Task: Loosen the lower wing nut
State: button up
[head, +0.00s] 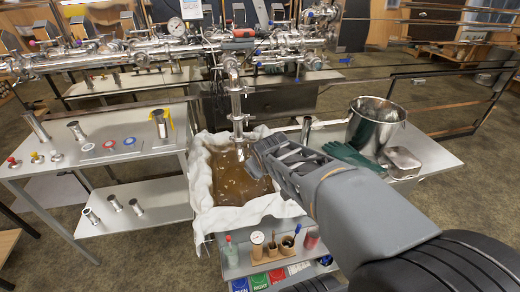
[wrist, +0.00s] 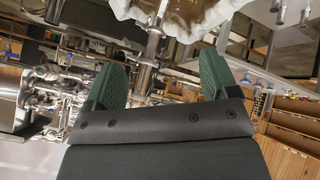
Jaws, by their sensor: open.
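A steel drop pipe (head: 237,105) hangs from an elbow over a cloth-lined basin of brown liquid in the head view, with clamp joints along it. The lower clamp (head: 240,118) is near its bottom end; its wing nut is too small to make out. My gripper (head: 262,150) is just right of the pipe's lower end in the head view. In the wrist view my gripper (wrist: 158,75) is open, its green padded fingers apart, with nothing held. The pipe (wrist: 152,48) shows beyond and between the fingers there. I cannot tell the exact gap to the clamp.
The basin's white cloth (head: 225,217) hangs over its rim below my gripper. A left table (head: 95,170) carries fittings and gaskets. Pipework (head: 130,52) spans the back.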

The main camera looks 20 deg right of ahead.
jog(key=w+d+f+n+t+b, duration=0.5)
jog(key=w+d+f+n+b, duration=0.3)
jog(key=w, duration=0.4)
jog(key=n+t+y+b, duration=0.4)
jog(key=n+y+b, duration=0.2)
jog(key=n, duration=0.2)
send_near(248, 143)
jog(key=x, duration=0.9)
jog(key=shift+d+f, duration=0.25)
jog(key=shift+f, duration=0.05)
jog(key=c, duration=0.9)
